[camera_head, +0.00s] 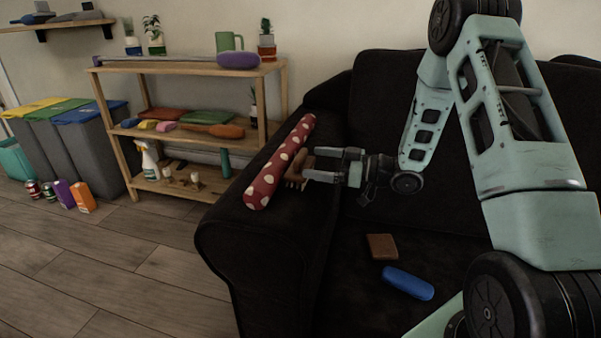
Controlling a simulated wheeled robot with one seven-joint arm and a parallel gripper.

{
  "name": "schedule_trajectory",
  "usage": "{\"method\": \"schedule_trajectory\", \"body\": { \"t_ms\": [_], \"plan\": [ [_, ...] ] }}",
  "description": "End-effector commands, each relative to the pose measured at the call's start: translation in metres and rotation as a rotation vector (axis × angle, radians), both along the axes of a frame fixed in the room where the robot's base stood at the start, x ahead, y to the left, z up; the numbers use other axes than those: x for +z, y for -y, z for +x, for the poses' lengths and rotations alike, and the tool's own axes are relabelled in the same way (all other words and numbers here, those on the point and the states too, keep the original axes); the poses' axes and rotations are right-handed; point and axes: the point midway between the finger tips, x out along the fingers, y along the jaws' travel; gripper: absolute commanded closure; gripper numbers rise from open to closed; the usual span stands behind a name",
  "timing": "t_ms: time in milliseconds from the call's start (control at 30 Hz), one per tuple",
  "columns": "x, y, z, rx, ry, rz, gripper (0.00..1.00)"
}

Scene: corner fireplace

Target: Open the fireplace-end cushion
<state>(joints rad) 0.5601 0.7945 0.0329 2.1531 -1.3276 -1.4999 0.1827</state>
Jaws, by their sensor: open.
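A black sofa (262,238) fills the middle and right. Its dark seat (350,285) shows beside the left armrest. No fireplace is in view, so I cannot tell which end of the sofa is nearest it. My gripper (312,164) is open, pointing left over the inner side of the left armrest. A brown brush-like object (295,172) lies at its fingertips, beside the roll. I cannot tell whether the fingers touch it. My arm hides part of the seat and backrest at right.
A red roll with pale dots (278,165) lies along the armrest. A brown square block (382,246) and a blue oblong object (408,283) lie on the seat. A wooden shelf (190,70), bins (75,145) and several floor items stand left. The floor (120,270) in front is clear.

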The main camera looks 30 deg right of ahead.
Motion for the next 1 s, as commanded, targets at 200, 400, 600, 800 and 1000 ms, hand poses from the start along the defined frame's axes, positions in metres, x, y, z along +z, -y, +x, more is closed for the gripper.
{"method": "schedule_trajectory", "body": {
  "t_ms": [200, 400, 600, 800, 1000],
  "plan": [
    [-0.004, -0.012, 0.014, 0.002, 0.003, 0.0, 0.0],
    [-0.004, -0.031, 0.036, 0.002, 0.003, 0.0, 0.0],
    [-0.002, -0.035, 0.04, 0.0, 0.001, 0.001, 0.0],
    [-0.002, -0.034, 0.039, 0.0, 0.001, 0.001, 0.36],
    [-0.002, -0.034, 0.039, 0.0, 0.001, 0.001, 0.52]
  ]
}}
